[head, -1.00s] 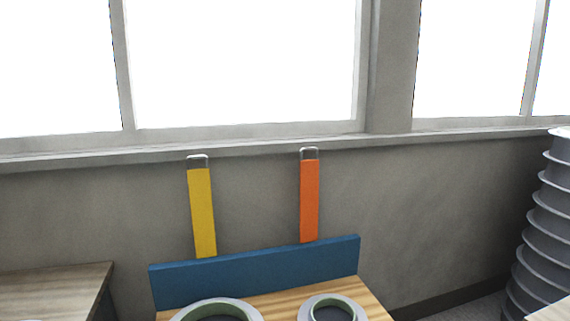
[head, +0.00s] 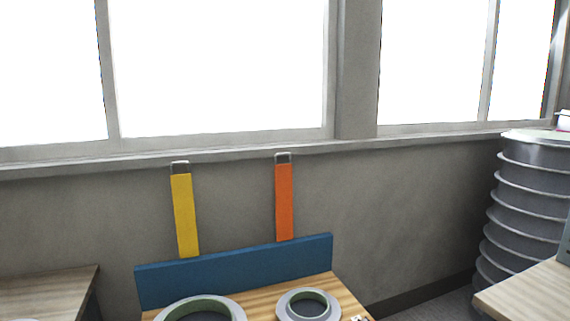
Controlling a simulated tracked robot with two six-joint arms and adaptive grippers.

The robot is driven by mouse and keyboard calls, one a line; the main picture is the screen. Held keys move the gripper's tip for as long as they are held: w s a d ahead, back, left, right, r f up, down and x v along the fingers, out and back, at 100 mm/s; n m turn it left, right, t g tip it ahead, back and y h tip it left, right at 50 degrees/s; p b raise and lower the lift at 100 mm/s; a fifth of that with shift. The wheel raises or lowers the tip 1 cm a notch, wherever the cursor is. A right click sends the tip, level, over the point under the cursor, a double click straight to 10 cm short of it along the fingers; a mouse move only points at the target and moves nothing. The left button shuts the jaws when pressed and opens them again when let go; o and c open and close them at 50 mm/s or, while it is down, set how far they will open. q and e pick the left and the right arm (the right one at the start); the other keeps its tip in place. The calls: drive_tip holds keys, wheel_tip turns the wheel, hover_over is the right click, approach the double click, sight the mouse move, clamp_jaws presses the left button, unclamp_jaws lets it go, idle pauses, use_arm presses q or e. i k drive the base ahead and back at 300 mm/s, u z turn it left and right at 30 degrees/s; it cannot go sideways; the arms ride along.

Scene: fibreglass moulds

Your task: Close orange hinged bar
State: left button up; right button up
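The orange hinged bar (head: 284,203) stands upright behind the right end of a blue board (head: 238,272), with a grey piece at its top end. A yellow bar (head: 185,216) of the same kind stands upright to its left. Below the orange bar, a round grey mould with a green inner ring (head: 308,296) sits on a wooden table (head: 262,301). A larger such mould (head: 203,301) sits on the left, cut off by the bottom edge. Neither of my grippers shows.
A tall ribbed grey stack (head: 515,200) stands at the right, beside a wooden surface (head: 535,297). Another wooden table (head: 45,290) is at lower left. A grey wall with windows is behind. Dark floor shows between the table and the stack.

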sight(283, 177)
drive_tip(key=z, duration=0.1)
drive_tip(key=i, duration=1.05)
drive_tip(key=u, duration=2.3)
drive_tip(key=k, duration=1)
drive_tip(key=z, duration=0.6)
drive_tip(key=i, duration=0.15)
drive_tip(key=z, duration=0.7)
